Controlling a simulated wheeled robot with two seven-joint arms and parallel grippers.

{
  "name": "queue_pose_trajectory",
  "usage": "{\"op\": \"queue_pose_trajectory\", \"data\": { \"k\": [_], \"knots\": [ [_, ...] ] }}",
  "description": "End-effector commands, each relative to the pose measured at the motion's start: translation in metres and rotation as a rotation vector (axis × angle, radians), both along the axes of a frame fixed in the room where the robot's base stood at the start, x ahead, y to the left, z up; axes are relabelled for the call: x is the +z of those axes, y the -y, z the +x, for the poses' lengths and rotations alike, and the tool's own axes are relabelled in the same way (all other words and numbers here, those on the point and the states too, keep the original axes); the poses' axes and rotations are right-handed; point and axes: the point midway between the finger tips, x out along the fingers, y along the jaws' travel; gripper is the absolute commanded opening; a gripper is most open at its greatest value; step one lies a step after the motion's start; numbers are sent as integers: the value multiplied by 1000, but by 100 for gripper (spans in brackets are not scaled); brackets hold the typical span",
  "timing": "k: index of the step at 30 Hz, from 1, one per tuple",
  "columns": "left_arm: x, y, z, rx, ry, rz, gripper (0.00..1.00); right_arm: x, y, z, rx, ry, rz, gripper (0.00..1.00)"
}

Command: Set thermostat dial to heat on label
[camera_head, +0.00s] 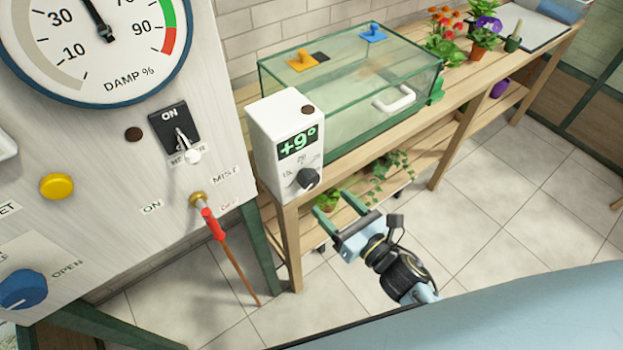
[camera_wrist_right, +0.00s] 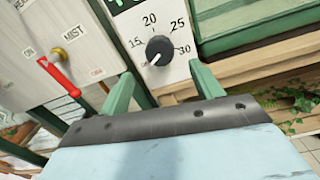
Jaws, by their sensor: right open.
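The thermostat is a white box (camera_head: 288,145) on the near left end of the wooden bench, with a green "+9°" display. Its black round dial (camera_head: 308,179) sits low on the front face. In the right wrist view the dial (camera_wrist_right: 160,50) has numbers 15, 20, 25 and 30 around it. Its white pointer mark faces lower left, towards a small reddish label too blurred to read. My right gripper (camera_head: 335,207) is open and empty, just below and in front of the dial. In the wrist view its two green fingers (camera_wrist_right: 163,85) stand apart below the dial, not touching it. My left gripper is out of view.
A control panel (camera_head: 120,190) with gauge, heater switch and red-handled mist lever (camera_head: 213,224) stands to the left. A glass tank (camera_head: 350,90) stands behind the thermostat on the bench. Potted plants (camera_head: 445,45) are farther back. The tiled floor to the right is clear.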

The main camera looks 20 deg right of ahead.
Motion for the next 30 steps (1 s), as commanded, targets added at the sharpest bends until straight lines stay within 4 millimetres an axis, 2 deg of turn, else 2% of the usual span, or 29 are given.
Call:
{"op": "queue_pose_trajectory", "data": {
  "k": [1, 6, 12, 18, 25, 26, 30],
  "knots": [
    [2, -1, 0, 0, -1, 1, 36, 2, -4, 12, 1, 3, 0, 65],
    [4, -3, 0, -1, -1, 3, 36, 1, -17, 44, 0, 1, 3, 65],
    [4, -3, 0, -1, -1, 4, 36, 0, -27, 70, -1, -2, 5, 65],
    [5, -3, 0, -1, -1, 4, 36, 0, -31, 80, -1, -3, 3, 65],
    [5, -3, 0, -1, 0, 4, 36, 0, -31, 80, -1, -3, 3, 65],
    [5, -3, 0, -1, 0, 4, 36, 0, -31, 80, -1, -3, 3, 64],
    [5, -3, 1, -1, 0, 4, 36, 0, -31, 80, -1, -3, 3, 45]
  ]
}}
